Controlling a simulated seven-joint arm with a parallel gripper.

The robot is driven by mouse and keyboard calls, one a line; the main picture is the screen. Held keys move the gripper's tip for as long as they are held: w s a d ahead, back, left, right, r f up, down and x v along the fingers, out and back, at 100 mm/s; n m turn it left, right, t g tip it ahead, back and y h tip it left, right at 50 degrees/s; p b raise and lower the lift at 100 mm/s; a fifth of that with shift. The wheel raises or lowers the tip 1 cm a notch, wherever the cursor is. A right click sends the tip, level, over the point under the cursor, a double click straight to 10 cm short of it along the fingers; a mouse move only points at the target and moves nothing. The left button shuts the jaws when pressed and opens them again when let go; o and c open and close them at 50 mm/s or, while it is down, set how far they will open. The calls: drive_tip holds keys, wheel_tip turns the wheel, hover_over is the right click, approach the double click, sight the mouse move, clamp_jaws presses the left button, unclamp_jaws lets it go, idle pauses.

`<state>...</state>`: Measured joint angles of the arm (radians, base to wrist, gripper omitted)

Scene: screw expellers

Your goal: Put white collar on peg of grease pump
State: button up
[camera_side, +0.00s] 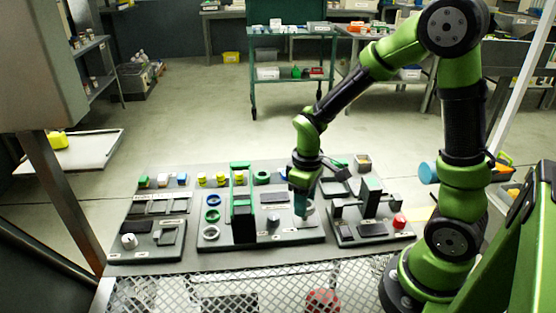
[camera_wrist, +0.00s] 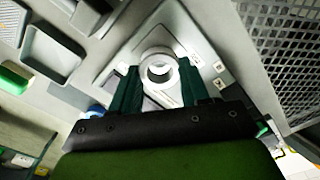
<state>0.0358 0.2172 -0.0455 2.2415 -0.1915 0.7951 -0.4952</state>
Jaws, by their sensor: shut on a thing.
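My gripper (camera_side: 302,203) is low over the right end of the middle grey board (camera_side: 290,237). In the wrist view its two dark green fingers (camera_wrist: 158,78) are shut on the white collar (camera_wrist: 158,63), one on each side. The collar is a thick ring with its opening facing the camera. In the side view a pale part of it (camera_side: 309,211) shows beside the fingertips. The grease pump's peg is not clearly seen; I cannot tell whether the collar is around it or above it.
Blue rings (camera_side: 212,200) and a pale grey ring (camera_side: 210,233) lie at the middle board's left. A tall black block with a green frame (camera_side: 243,222) stands left of my gripper. The right board (camera_side: 372,230) carries dark blocks and a red knob (camera_side: 399,220). Metal mesh (camera_wrist: 285,50) borders the front.

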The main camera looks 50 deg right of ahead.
drive_tip(key=shift+f, duration=0.3)
idle(0.4)
drive_tip(key=shift+f, duration=0.5)
drive_tip(key=shift+f, duration=0.2)
drive_tip(key=shift+f, duration=0.3)
drive_tip(key=shift+f, duration=0.1)
idle(0.7)
drive_tip(key=o, duration=1.6)
